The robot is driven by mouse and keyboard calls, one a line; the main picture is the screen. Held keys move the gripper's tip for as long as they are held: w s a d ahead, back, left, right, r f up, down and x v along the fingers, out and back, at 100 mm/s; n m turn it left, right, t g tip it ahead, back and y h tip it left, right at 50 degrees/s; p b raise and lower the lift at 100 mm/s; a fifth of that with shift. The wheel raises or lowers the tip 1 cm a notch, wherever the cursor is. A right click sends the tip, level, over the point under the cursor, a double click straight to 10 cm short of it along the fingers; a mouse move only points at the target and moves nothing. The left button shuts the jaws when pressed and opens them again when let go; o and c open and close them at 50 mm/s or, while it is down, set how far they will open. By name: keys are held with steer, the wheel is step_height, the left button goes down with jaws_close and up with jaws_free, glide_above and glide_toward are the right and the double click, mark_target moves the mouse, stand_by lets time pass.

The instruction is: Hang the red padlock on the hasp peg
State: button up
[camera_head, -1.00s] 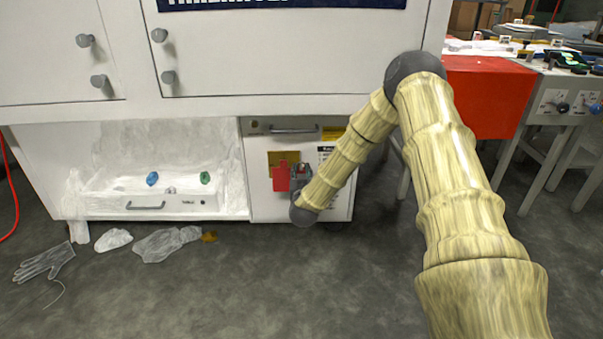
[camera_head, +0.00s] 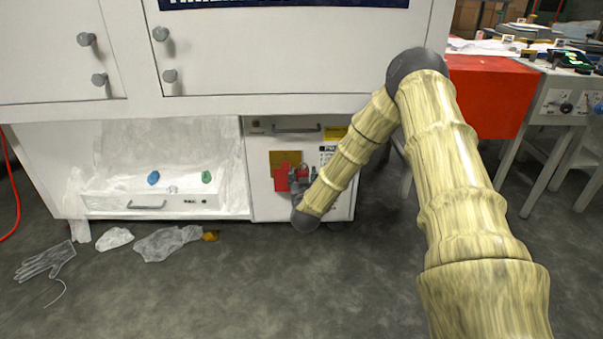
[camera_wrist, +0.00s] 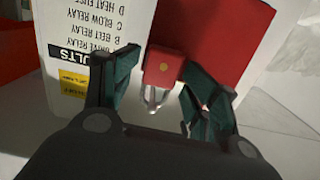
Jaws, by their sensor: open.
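The red padlock (camera_wrist: 163,65) shows in the wrist view, with a brass-coloured dot on its face and a metal shackle (camera_wrist: 155,98) toward the picture bottom. It lies between the two dark green fingers of my gripper (camera_wrist: 162,80), which are open and apart on either side of it. In the head view my gripper (camera_head: 298,180) is close to the front of the white lower cabinet (camera_head: 262,205). The hasp peg cannot be made out, so I cannot tell whether the shackle is around it.
A larger red panel (camera_wrist: 225,35) is behind the padlock, and it also shows in the head view (camera_head: 281,180). A yellow-brown plate (camera_head: 285,157) and a printed label (camera_wrist: 90,30) are on the cabinet. Crumpled plastic (camera_head: 165,243) and a glove (camera_head: 45,260) lie on the floor.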

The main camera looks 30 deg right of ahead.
steer(key=v, duration=0.9)
steer(key=shift+s+a+r, duration=0.15)
steer(key=shift+s+a, duration=0.05)
steer(key=s+a+f+n+g+y+p, duration=0.2)
steer(key=s+a+f+n+g+y, duration=0.35)
steer(key=s+a+f, duration=1.1)
steer(key=s+a+f+g+y+p, duration=0.15)
steer(key=s+a+f+g, duration=0.3)
steer(key=s, duration=0.95)
steer(key=s+a+f+g+y, duration=0.25)
steer(key=s+g, duration=0.25)
steer(key=s, duration=0.9)
step_height(320, 180, up, 37)
steer(key=p, duration=3.7)
steer(key=shift+p, duration=0.35)
steer(key=shift+n, duration=0.25)
